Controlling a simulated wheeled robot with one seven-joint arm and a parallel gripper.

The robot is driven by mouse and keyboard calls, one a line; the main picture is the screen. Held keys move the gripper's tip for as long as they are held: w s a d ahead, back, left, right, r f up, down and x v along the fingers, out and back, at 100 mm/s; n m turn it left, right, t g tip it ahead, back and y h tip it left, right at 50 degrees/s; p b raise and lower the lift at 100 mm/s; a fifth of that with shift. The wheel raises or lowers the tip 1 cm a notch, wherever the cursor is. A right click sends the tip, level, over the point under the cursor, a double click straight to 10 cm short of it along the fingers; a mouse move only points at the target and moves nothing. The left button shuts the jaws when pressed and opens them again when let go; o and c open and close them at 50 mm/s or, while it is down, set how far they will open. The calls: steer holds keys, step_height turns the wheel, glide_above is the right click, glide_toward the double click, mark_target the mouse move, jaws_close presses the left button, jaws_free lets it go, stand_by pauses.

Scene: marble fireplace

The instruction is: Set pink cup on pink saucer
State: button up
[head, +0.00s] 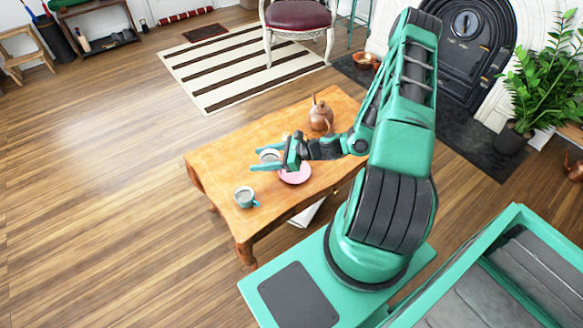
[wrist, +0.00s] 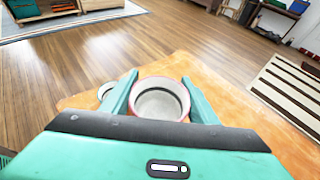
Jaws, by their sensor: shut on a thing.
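The pink cup (wrist: 160,100), with a pink rim and pale inside, sits upright between my two teal fingers in the wrist view. In the head view the cup (head: 269,155) shows only partly between the fingers. My gripper (head: 266,158) is shut on it over the wooden table, left of the pink saucer. The height of the cup above the table is hard to tell. The pink saucer (head: 296,175) lies flat on the table, partly covered by my gripper and wrist in the head view. I cannot make it out in the wrist view.
A teal cup (head: 246,196) stands near the table's front left corner. A brown teapot (head: 321,117) stands at the back right, with a small tan object partly hidden beside my wrist. The left part of the wooden table (head: 222,160) is bare.

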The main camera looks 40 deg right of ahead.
steer(key=d+f, duration=0.2)
steer(key=d, duration=0.1)
steer(key=d+f, duration=0.2)
steer(key=d, duration=0.2)
steer(key=d+f, duration=0.2)
steer(key=d, duration=0.1)
steer(key=shift+w+d+f, duration=0.1)
steer(key=shift+w+d, duration=0.05)
steer(key=shift+w, duration=0.05)
steer(key=shift+f, duration=1.95)
steer(key=o, duration=1.1)
steer(key=shift+o, duration=0.2)
